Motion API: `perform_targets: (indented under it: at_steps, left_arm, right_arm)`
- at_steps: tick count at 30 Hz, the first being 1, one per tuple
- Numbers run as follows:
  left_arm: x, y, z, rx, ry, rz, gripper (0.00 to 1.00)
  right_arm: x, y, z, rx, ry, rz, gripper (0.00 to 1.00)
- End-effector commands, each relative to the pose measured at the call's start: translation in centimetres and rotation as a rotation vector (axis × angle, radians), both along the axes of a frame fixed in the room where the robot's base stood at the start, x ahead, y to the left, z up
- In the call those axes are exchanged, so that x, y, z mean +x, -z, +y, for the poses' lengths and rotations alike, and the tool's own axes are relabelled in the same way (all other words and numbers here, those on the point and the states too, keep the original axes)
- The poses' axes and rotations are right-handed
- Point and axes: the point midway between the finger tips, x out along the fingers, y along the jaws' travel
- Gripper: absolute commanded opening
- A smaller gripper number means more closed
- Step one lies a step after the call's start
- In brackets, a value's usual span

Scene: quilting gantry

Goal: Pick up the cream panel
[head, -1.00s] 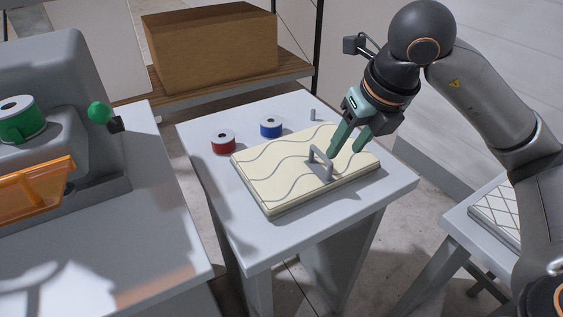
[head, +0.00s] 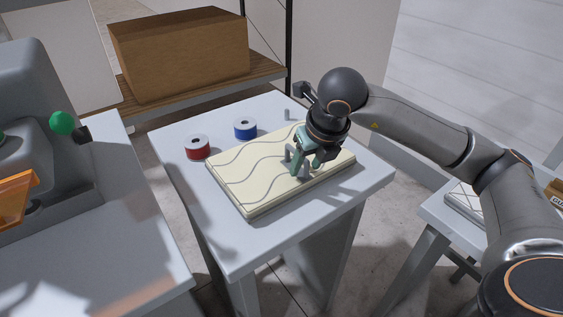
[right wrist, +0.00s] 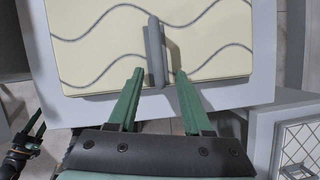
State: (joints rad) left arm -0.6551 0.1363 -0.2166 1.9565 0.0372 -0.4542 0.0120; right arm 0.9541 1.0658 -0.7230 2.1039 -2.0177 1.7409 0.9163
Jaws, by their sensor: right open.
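The cream panel (head: 248,176) lies flat on the small grey table, with wavy grey lines and a grey bar handle on its top. In the right wrist view the panel (right wrist: 105,45) fills the upper middle, with the handle (right wrist: 155,50) running up the picture. My right gripper (head: 298,170) is over the handle in the head view. In the right wrist view its green fingers (right wrist: 158,75) are open, one on each side of the handle's near end, with gaps between. In the head view the wrist partly hides the handle.
A red spool (head: 198,148) and a blue spool (head: 245,128) stand behind the panel on the grey table (head: 232,240). A cardboard box (head: 180,55) sits on a shelf behind. A grey machine (head: 50,130) is at left. Another table with a quilted panel (right wrist: 300,140) is at right.

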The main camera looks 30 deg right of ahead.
Motion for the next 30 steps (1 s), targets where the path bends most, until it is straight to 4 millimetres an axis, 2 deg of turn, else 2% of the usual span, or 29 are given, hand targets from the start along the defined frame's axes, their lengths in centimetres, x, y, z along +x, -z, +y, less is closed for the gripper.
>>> perform_targets:
  at_steps: [3,9,22,30]
  left_arm:
    - [0.0,0.03,0.01,0.0,0.0,0.0,0.5]
    - [0.0,0.05,0.03,0.001,-0.001,0.0,0.5]
    - [-0.03,0.1,0.07,0.002,-0.001,0.001,0.5]
    - [-0.05,0.14,0.08,0.002,-0.001,0.002,0.5]
  right_arm:
    - [0.25,0.65,-0.02,0.0,-0.001,-0.001,0.5]
    - [0.28,0.67,-0.03,0.0,-0.001,-0.001,0.5]
    - [0.26,0.64,-0.02,0.0,-0.001,-0.001,0.01]
    - [0.26,0.63,-0.02,0.0,-0.001,-0.001,0.0]
